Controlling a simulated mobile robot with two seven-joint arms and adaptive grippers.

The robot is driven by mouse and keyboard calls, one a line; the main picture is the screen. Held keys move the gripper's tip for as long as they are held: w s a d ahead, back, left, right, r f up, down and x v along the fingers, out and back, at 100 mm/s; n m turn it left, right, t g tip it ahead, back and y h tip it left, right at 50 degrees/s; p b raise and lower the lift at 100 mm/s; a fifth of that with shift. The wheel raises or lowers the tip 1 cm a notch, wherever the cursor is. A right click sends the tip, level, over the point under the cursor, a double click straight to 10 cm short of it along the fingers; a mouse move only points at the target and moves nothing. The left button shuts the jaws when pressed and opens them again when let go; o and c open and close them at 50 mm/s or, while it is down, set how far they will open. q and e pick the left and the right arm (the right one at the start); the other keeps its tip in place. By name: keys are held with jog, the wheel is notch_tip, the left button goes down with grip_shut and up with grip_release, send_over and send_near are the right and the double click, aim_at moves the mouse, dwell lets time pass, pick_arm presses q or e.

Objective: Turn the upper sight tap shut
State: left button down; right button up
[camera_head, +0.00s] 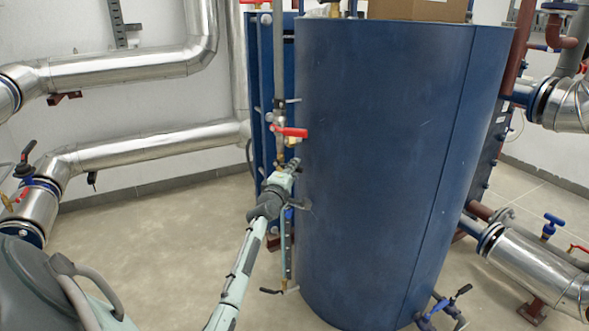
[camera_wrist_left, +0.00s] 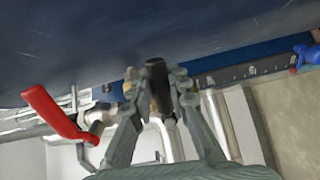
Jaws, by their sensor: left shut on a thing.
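The upper sight tap's black lever (camera_wrist_left: 157,76) stands between the fingertips of my left gripper (camera_wrist_left: 157,86) in the left wrist view. The gripper is shut on it; brass shows behind the fingers. In the head view my left gripper (camera_head: 289,170) is at the left side of the blue tank (camera_head: 385,150), just below a red-handled valve (camera_head: 290,132), and hides most of the tap. The sight gauge (camera_head: 287,245) runs down below the gripper, and its scale strip (camera_wrist_left: 235,73) shows in the wrist view. My right gripper is out of view.
The red lever (camera_wrist_left: 55,112) sits close to the left of the fingers in the wrist view. A lower black-handled tap (camera_head: 271,291) is near the gauge's foot. Silver insulated pipes (camera_head: 130,155) run along the left wall. The floor (camera_head: 150,240) between is clear.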

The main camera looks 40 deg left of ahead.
pick_arm(q)
jog(key=shift+r+n, duration=0.5)
jog(key=c, duration=1.4)
grip_release()
jog(key=shift+w+f, duration=0.1)
jog(key=shift+f, duration=0.1)
jog(key=v, duration=1.2)
jog(key=shift+a, duration=0.1)
